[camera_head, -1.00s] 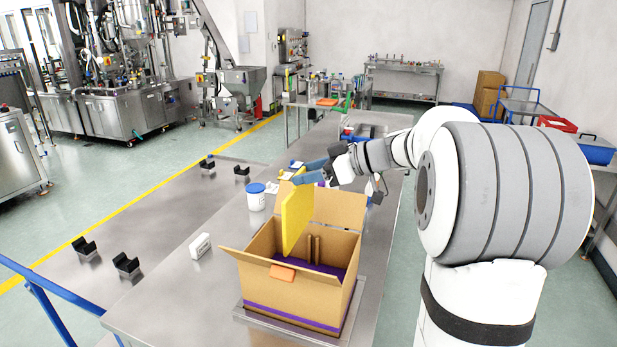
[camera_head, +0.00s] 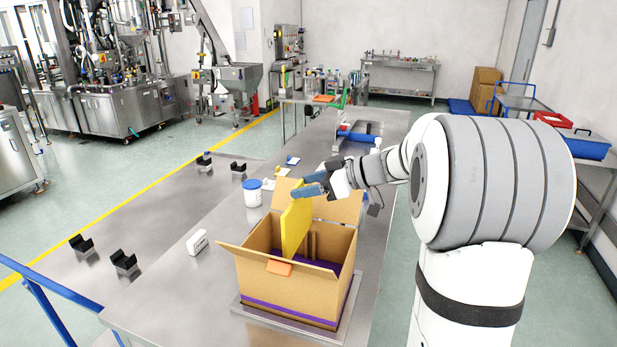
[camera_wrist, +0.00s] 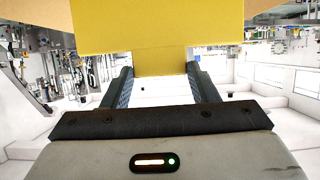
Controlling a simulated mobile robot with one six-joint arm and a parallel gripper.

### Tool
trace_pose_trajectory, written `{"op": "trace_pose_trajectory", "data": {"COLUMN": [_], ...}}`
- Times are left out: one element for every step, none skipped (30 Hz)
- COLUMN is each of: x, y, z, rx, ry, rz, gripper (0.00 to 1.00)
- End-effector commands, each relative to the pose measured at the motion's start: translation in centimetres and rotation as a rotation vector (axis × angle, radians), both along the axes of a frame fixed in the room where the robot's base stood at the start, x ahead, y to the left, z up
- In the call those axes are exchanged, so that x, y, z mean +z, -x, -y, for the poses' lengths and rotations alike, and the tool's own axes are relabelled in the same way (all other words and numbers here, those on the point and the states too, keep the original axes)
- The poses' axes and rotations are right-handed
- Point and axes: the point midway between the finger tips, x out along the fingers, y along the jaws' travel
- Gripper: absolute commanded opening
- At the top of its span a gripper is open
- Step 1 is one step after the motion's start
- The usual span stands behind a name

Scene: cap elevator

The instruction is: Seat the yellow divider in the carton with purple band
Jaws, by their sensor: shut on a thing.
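The yellow divider (camera_head: 296,222) is an upright flat panel. Its lower part is inside the open carton with the purple band (camera_head: 262,283), and its upper part stands above the rim. My gripper (camera_head: 308,184) is shut on the divider's top edge. In the wrist view the yellow divider (camera_wrist: 160,35) fills the top middle, between the two fingers (camera_wrist: 160,85). The carton's flaps are folded out, with an orange tab on the near side. Its inside shows purple and a brown upright piece (camera_head: 313,246). The divider's bottom edge is hidden by the near wall.
The carton stands on a metal plate (camera_head: 240,307) on a steel table (camera_head: 170,285). A white tub with a blue lid (camera_head: 252,192) and a small white box (camera_head: 197,242) stand to its left. Bare tabletop lies left of the carton.

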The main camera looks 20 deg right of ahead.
Motion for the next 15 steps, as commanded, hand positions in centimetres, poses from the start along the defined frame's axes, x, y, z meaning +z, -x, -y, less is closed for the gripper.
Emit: {"op": "trace_pose_trajectory", "data": {"x": [-0.5,-0.7,-0.9,-1.1,-1.2,-1.3,-1.4,-1.5,-1.5,-1.5,-1.6,-1.6,-1.6,-1.6,-1.6], "y": [0.0,0.0,0.0,0.0,0.0,0.0,0.0,0.0,0.0,0.0,0.0,0.0,0.0,0.0,0.0], "z": [-0.1,-0.1,-0.1,-0.1,-0.1,-0.1,-0.1,-0.1,-0.1,-0.1,-0.1,-0.1,-0.1,-0.1,-0.1], "rx": [0.001,0.001,0.001,0.001,0.000,0.000,0.000,0.000,0.000,0.000,0.000,0.000,0.000,0.000,0.000], "ry": [0.000,0.000,-0.001,-0.001,-0.001,-0.001,-0.001,0.000,0.000,0.000,0.000,0.000,0.000,0.000,0.000], "rz": [0.000,0.000,0.000,0.000,0.001,0.001,0.001,0.001,0.001,0.001,0.001,0.001,0.001,0.001,0.001], "gripper": [0.15,0.15,0.15,0.15,0.15,0.15,0.15,0.15,0.15,0.15,0.15,0.15,0.15,0.15,0.15]}}
